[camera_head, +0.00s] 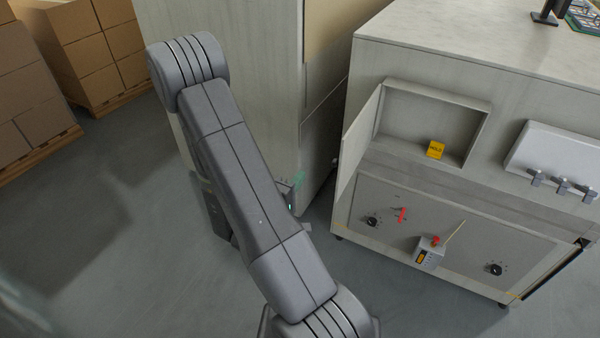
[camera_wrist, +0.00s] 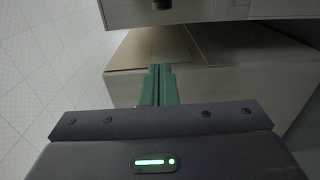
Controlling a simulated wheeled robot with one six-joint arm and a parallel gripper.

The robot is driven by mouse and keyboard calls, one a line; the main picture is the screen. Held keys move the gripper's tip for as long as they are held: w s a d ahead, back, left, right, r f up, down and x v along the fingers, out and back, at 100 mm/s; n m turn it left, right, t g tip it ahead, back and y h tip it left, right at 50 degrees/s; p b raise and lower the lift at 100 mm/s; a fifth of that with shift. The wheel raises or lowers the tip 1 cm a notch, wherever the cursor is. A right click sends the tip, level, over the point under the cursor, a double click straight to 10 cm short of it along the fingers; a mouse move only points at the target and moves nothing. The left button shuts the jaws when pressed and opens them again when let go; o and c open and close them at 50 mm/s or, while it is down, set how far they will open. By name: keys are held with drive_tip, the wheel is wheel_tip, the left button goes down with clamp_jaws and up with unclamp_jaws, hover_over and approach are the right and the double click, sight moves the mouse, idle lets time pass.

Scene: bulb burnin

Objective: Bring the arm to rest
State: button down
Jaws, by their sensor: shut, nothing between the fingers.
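My arm (camera_head: 238,170) crosses the middle of the head view, from the bottom centre up to a rounded joint at the upper left. In the wrist view my gripper (camera_wrist: 159,72) has its green fingers together with nothing between them. In the head view the gripper is mostly hidden behind the arm; a small green light shows just right of the forearm. The gripper points toward a pale cabinet, and I cannot tell how near it is.
Right stands a grey bench (camera_head: 455,60) with an open recess holding a yellow block (camera_head: 435,149). Its lower panel (camera_head: 370,195) carries knobs, a red handle (camera_head: 402,215) and a small tagged box (camera_head: 428,255). Boxes on pallets (camera_head: 100,45) stand upper left. Floor (camera_head: 110,230) at left is clear.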

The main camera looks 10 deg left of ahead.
drive_tip(key=shift+s+b, duration=0.3)
drive_tip(key=shift+s, duration=1.4)
drive_tip(key=shift+w, duration=0.1)
